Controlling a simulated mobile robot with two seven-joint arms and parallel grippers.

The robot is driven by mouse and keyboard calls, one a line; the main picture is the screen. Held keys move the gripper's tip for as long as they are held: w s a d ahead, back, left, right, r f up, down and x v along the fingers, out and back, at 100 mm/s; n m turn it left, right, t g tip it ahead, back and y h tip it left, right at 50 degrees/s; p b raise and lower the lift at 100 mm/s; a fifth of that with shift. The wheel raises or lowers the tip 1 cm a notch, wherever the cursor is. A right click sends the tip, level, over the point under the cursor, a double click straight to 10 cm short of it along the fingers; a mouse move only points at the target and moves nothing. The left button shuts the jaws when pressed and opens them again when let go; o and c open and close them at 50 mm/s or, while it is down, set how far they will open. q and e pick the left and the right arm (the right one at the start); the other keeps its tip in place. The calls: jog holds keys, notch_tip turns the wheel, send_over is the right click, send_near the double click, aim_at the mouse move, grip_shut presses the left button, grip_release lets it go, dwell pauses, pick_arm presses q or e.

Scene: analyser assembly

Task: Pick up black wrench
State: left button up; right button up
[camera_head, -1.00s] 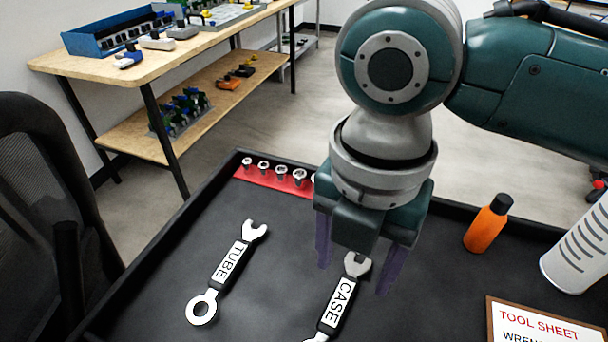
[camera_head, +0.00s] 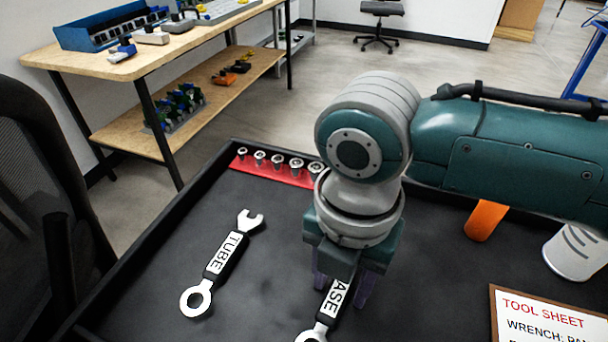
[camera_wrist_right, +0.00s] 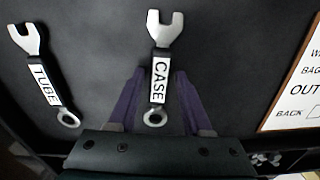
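Two wrenches with silver ends, black handles and white labels lie on the black tray (camera_head: 165,270). The one labelled CASE (camera_head: 336,299) is partly hidden under my right gripper; its whole length shows in the right wrist view (camera_wrist_right: 158,82). The one labelled TUBE (camera_head: 226,252) lies to its left, also in the right wrist view (camera_wrist_right: 45,84). My right gripper (camera_head: 341,288) points down, open, its purple fingers on either side of the CASE handle in the right wrist view (camera_wrist_right: 160,76). No contact with the handle is visible. My left gripper is not in view.
A red holder (camera_head: 268,172) with several sockets sits at the tray's back edge. An orange bottle (camera_head: 484,220), a white cylinder (camera_head: 575,252) and a tool sheet (camera_head: 545,312) are to the right. A wooden workbench (camera_head: 130,65) stands behind left.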

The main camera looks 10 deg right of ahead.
grip_shut()
dwell(0.5)
